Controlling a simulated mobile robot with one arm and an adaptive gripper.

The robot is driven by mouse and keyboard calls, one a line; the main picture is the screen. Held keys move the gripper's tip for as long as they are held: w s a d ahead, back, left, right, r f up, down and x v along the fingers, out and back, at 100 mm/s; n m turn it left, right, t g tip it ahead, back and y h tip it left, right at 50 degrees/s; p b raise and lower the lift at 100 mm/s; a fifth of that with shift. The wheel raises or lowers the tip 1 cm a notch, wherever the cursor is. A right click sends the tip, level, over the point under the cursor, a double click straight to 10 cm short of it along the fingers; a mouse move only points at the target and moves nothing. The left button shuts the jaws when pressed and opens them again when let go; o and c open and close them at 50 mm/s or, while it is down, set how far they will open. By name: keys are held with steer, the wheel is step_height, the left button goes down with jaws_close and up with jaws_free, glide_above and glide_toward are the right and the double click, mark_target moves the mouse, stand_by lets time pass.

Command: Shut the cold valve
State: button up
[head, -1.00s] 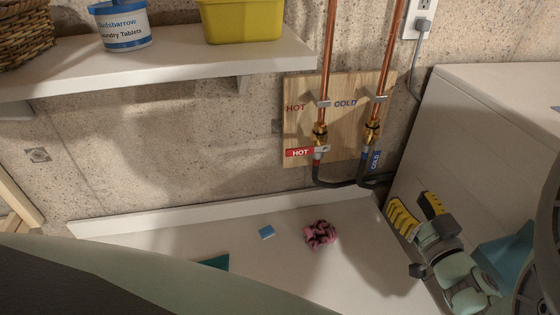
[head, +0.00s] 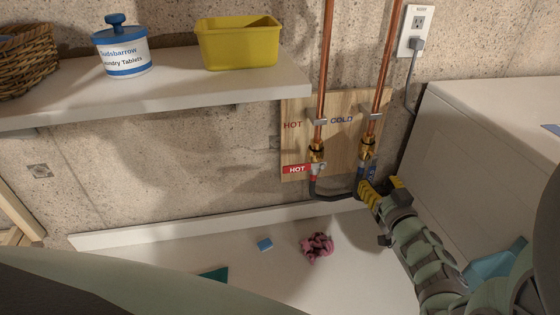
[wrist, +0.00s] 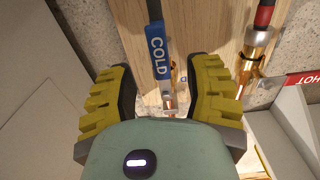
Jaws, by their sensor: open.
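The cold valve (head: 368,148) is a brass fitting on the right copper pipe, on a wooden board marked COLD. Its blue COLD lever (head: 371,171) points down, roughly in line with the pipe, and is partly hidden by my gripper (head: 382,187). In the wrist view the blue lever (wrist: 158,50) shows between the two yellow-padded fingers of my gripper (wrist: 162,84), with a gap on each side. My gripper is open and holds nothing. I cannot tell how deep the lever sits between the fingers.
The hot valve (head: 316,153) is close on the left, its red HOT lever (head: 296,169) crosswise to its pipe. Black hoses (head: 333,196) run below. A white appliance (head: 470,140) stands at right.

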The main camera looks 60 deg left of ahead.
mark_target(372, 175)
steer(key=shift+x, duration=2.05)
steer(key=shift+o, duration=0.3)
jaws_close()
